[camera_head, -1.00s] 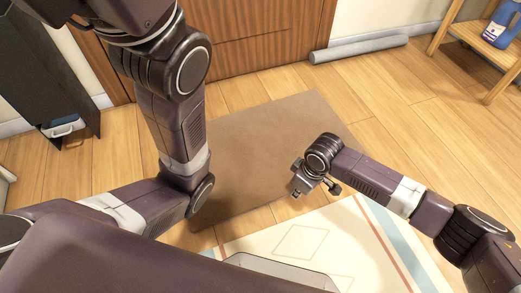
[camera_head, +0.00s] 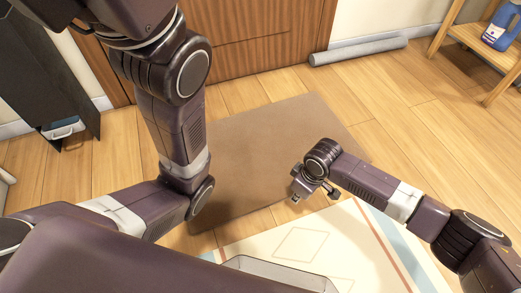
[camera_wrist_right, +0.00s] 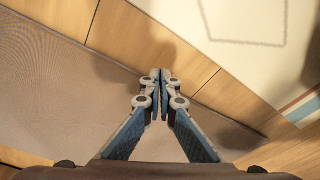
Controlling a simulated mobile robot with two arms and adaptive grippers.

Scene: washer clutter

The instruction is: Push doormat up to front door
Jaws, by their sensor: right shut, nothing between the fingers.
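The brown doormat (camera_head: 262,150) lies flat and slightly skewed on the floor. A strip of bare wood separates it from the wooden front door (camera_head: 262,42) at the top of the head view. My right gripper (camera_head: 295,197) is shut and empty, pointing down by the mat's near edge. In the right wrist view its closed fingertips (camera_wrist_right: 161,76) show over the bare strip between the mat (camera_wrist_right: 50,85) and a patterned rug; contact cannot be told. My left arm crosses over the mat's left side and hides part of it; its gripper is out of view.
The pale patterned rug (camera_head: 300,240) lies on the near side of the mat. A grey roll (camera_head: 358,51) lies along the wall right of the door. A wooden shelf (camera_head: 478,45) with a blue bottle (camera_head: 499,30) stands at right. Dark furniture (camera_head: 45,75) stands at left.

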